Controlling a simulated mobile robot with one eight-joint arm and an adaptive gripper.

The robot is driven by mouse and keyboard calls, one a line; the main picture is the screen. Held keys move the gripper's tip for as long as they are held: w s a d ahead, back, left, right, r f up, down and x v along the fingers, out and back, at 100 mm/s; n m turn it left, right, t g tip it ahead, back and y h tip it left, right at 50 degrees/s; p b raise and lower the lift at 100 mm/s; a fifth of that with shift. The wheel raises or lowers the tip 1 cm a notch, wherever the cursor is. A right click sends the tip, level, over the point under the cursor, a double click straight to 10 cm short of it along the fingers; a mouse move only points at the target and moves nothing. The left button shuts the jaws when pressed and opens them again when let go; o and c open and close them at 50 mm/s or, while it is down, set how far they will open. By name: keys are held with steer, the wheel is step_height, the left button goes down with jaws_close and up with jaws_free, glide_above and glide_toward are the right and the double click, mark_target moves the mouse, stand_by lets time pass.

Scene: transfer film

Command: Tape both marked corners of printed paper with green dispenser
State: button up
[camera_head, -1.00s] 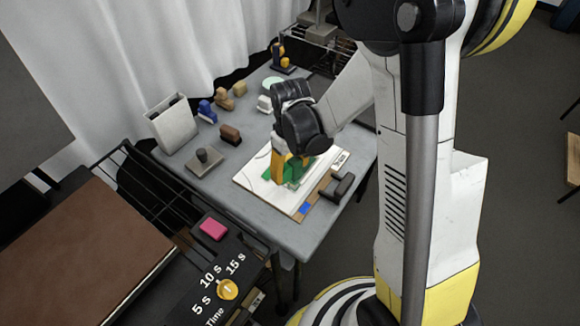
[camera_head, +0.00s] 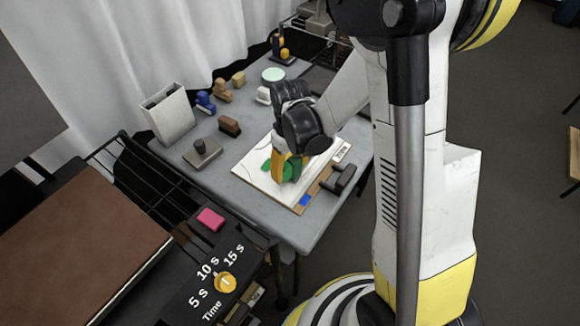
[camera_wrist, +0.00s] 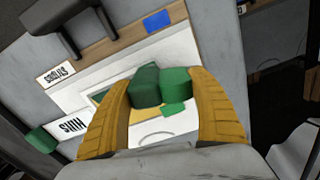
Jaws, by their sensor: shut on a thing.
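My gripper (camera_head: 287,166) is shut on the green dispenser (camera_wrist: 146,86), which sits between the yellow fingers in the wrist view. In the head view the green dispenser (camera_head: 292,170) is low over the white printed paper (camera_head: 249,174); I cannot tell whether it touches. The paper also shows in the wrist view (camera_wrist: 72,96), with printed labels along its side. A small green patch (camera_wrist: 173,110) shows just below the dispenser in the wrist view. My wrist and fingers hide part of the paper.
The paper lies on a brown board with a blue patch (camera_head: 303,200) and a dark grey clamp-like piece (camera_head: 341,179). A brown block (camera_head: 229,125), a grey stamp-like piece (camera_head: 202,152) and a white bin (camera_head: 168,113) stand left. Another green piece (camera_wrist: 40,138) shows at the wrist view's left.

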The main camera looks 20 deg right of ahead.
steer(key=shift+f+b, duration=0.55)
steer(key=shift+b, duration=0.05)
stand_by(1.6)
steer(key=shift+r+p, duration=2.5)
steer(key=shift+r, duration=1.05)
